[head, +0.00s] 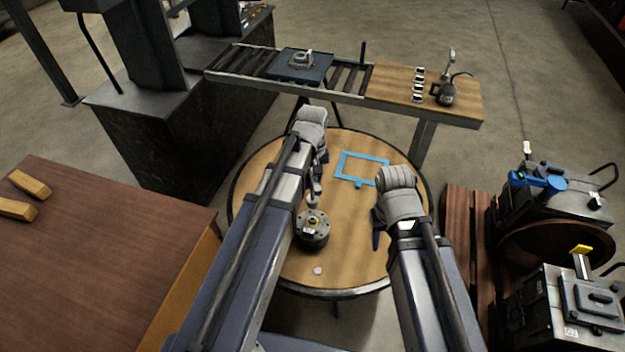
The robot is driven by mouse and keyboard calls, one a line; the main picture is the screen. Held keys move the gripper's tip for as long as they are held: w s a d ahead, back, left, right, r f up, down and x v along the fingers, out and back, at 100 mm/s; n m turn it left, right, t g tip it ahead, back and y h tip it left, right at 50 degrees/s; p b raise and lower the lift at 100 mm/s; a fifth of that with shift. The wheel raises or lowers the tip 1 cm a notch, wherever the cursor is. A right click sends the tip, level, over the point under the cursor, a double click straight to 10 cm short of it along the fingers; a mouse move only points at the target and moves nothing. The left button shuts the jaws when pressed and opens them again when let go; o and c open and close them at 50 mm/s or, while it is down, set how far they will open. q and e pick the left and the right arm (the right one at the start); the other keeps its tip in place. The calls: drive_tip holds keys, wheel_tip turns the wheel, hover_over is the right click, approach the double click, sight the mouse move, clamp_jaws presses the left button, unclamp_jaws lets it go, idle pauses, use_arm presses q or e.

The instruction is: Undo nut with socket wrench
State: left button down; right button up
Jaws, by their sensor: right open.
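A dark round metal part (314,238) with holes in its top stands on the round wooden table (345,262). A small pale piece at the middle of its top may be the nut; it is too small to be sure. My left gripper (314,192) points down just above this part. A small grey piece shows below its fingers, but I cannot tell whether it is held or is a socket wrench. My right gripper (377,232) is open over the table's right side, apart from the round part. A small pale disc (317,270) lies near the table's front.
A blue rectangular outline (361,156) marks the table's back. Behind stands a roller conveyor (345,78) with a dark tray, joined to a wooden bench (465,112) with an oil can (445,94). A brown workbench (95,265) is at left, machine cases (570,310) at right.

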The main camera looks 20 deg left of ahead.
use_arm(q)
drive_tip(key=shift+f, duration=0.1)
drive_tip(key=s+d, duration=0.2)
drive_tip(key=s, duration=0.4)
drive_tip(key=shift+s, duration=0.4)
drive_tip(key=shift+f, duration=0.1)
